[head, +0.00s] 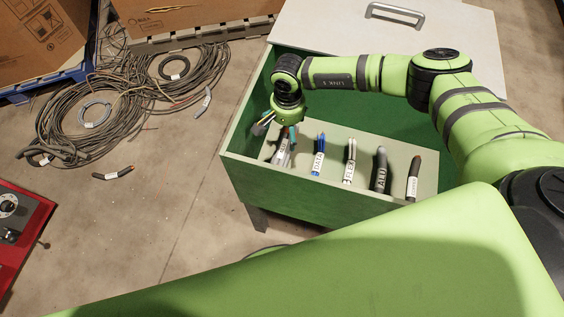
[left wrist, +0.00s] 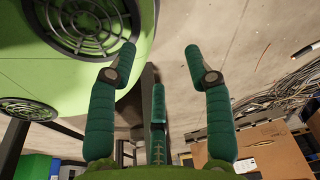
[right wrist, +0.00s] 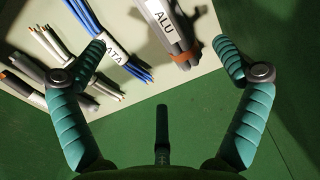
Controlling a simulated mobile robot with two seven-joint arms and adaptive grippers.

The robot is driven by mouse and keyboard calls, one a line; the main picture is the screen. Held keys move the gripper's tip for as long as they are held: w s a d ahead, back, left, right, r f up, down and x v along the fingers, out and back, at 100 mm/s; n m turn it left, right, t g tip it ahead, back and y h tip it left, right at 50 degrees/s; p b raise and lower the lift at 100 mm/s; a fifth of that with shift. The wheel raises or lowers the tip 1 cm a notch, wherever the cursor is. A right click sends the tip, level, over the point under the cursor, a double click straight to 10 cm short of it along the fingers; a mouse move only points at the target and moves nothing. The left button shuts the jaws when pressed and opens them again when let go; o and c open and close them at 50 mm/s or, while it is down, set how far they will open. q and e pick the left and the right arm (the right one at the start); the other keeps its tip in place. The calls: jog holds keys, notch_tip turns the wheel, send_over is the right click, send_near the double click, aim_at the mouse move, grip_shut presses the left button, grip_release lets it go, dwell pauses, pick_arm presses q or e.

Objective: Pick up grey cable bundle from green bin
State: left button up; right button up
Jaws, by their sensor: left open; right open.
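A grey cable bundle (head: 283,152) with a white label lies at the left end of the pale tray in the green bin (head: 300,183). In the right wrist view the grey bundle (right wrist: 172,35), labelled ALU, has an orange band and lies ahead between the fingertips. My right gripper (head: 278,131) is open over the bin's left end and partly covers the bundle in the head view; it also shows open in the right wrist view (right wrist: 160,48). I see no contact with the bundle. My left gripper (left wrist: 160,60) is open and empty, away from the bin.
A blue DATA bundle (head: 319,155), a white FLEX bundle (head: 350,162), a dark bundle (head: 380,169) and a copper-tipped bundle (head: 413,177) lie beside it. The bin walls rise around them. Loose cable coils (head: 110,105) lie on the floor left. A red box (head: 22,235) stands lower left.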

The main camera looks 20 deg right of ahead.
jog(key=b, duration=0.3)
send_over(286, 150)
notch_tip(286, 150, down, 4)
jog(key=shift+w+d+f, duration=0.15)
jog(key=shift+f, duration=0.65)
notch_tip(286, 150, down, 6)
jog(key=shift+f, duration=0.35)
pick_arm(q)
jog(key=shift+t, duration=0.3)
jog(key=x, duration=0.5)
jog(key=shift+w+f, duration=0.1)
jog(key=shift+f, duration=0.05)
pick_arm(e)
jog(key=shift+c, duration=0.4)
jog(key=shift+r, duration=0.1)
jog(key=c, duration=1.7)
